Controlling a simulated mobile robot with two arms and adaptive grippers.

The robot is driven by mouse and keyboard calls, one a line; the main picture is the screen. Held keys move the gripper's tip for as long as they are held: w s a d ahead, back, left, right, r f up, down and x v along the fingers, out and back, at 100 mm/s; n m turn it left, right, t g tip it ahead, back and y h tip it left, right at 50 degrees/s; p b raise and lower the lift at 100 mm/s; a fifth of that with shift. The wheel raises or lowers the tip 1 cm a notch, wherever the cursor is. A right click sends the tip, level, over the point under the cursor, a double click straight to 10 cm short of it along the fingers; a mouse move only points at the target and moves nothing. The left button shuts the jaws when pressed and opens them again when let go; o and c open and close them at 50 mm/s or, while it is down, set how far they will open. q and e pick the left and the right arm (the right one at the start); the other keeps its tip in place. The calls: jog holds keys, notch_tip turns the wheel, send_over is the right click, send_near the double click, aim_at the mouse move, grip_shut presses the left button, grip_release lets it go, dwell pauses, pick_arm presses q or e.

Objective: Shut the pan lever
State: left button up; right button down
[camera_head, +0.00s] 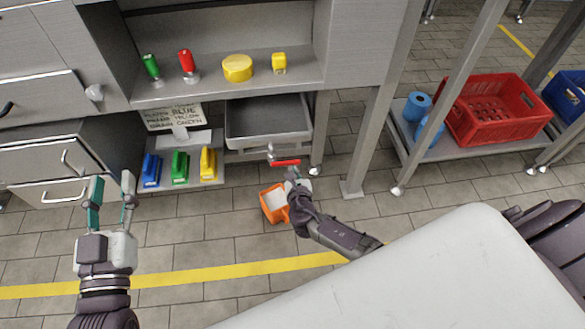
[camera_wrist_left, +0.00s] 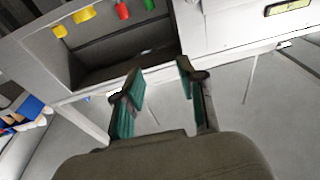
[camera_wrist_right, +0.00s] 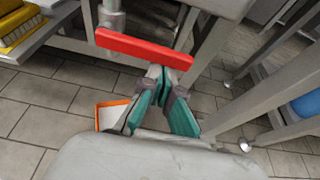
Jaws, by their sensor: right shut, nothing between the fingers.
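The pan lever is a red bar (camera_head: 286,162) on a grey valve fitting (camera_head: 271,151) below the grey pan (camera_head: 268,120). In the right wrist view the red lever (camera_wrist_right: 143,47) lies across the pipe, extending to the right. My right gripper (camera_head: 292,174) is shut and empty, its teal fingertips (camera_wrist_right: 160,73) just at the lever's lower edge near its right end. I cannot tell whether they touch it. My left gripper (camera_head: 112,182) is open and empty in front of the drawers, away from the lever; its spread fingers show in the left wrist view (camera_wrist_left: 160,80).
An orange bin (camera_head: 273,204) stands on the floor beside my right gripper. Blue, green and yellow items (camera_head: 180,167) sit on a low shelf left of the pan. A table leg (camera_head: 366,145) and a rack with a red crate (camera_head: 495,110) stand to the right.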

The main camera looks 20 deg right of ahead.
pick_arm(q)
jog(key=shift+a+f+g+y, duration=0.2)
jog(key=shift+f+g+y, duration=0.2)
jog(key=shift+f+g, duration=0.7)
jog(key=shift+f+t, duration=0.2)
jog(key=shift+t, duration=0.1)
